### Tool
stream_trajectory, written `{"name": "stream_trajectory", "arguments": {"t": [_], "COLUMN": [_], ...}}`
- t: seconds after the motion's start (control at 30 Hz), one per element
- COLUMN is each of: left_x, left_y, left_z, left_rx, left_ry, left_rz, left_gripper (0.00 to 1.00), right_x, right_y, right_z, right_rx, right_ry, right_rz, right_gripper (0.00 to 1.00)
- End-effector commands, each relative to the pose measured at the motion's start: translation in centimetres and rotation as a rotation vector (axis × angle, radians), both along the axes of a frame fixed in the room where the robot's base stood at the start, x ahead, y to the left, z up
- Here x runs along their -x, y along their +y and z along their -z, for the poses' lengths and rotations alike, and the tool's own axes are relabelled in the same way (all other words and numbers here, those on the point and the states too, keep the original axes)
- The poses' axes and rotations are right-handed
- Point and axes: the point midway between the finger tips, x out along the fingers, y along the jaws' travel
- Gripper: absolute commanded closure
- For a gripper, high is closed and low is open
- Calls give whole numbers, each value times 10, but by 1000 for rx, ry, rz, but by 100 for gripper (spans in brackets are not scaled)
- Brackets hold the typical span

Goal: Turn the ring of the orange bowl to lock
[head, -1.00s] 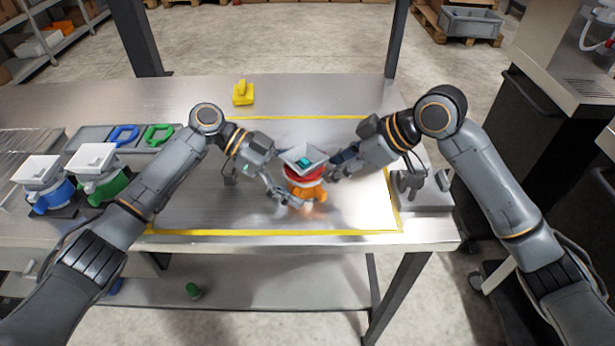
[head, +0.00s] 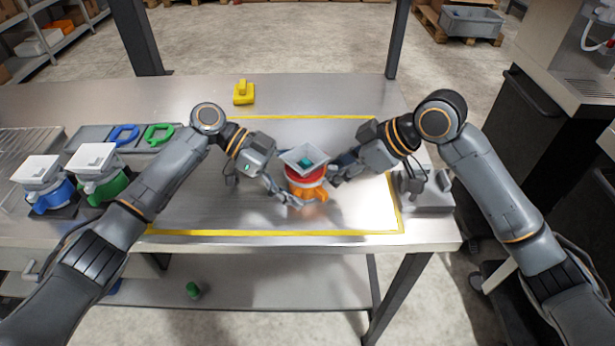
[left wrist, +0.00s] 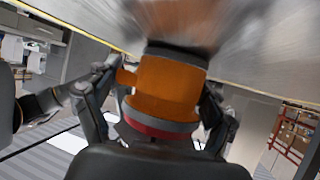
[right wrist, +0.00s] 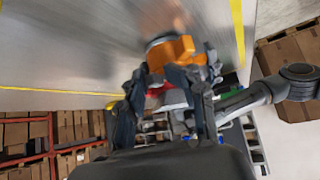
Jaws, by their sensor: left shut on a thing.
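The orange bowl (head: 312,193) stands upright inside the yellow outline on the table, with a red ring (head: 304,176) above it and a pale square hopper (head: 294,160) on top holding something teal. My left gripper (head: 288,196) is shut on the orange bowl from the left; in the left wrist view the fingers flank the bowl (left wrist: 167,88) and the red ring shows just past it. My right gripper (head: 338,175) is at the right side of the red ring; in the right wrist view its fingers (right wrist: 168,92) stand apart around red, but I cannot see whether they press it.
A yellow part (head: 243,93) lies behind the outline. Blue (head: 124,134) and green rings (head: 158,133) lie in a tray at left, near blue (head: 50,195) and green (head: 105,185) dispensers. A grey fixture (head: 428,190) stands at the right edge. The outlined area around the bowl is mostly clear.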

Motion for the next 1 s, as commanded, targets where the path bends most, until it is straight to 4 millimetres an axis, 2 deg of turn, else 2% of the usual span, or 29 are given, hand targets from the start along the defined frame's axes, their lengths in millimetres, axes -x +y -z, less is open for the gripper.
{"name": "stream_trajectory", "arguments": {"t": [1.0], "left_x": [-1], "left_y": [1], "left_z": [2], "left_rx": [-6], "left_ry": [1], "left_rz": [-6], "left_gripper": [37], "right_x": [13], "right_y": [5], "right_z": [-1], "right_rx": [-3], "right_ry": [-1], "right_rz": [-4], "right_gripper": [68]}}
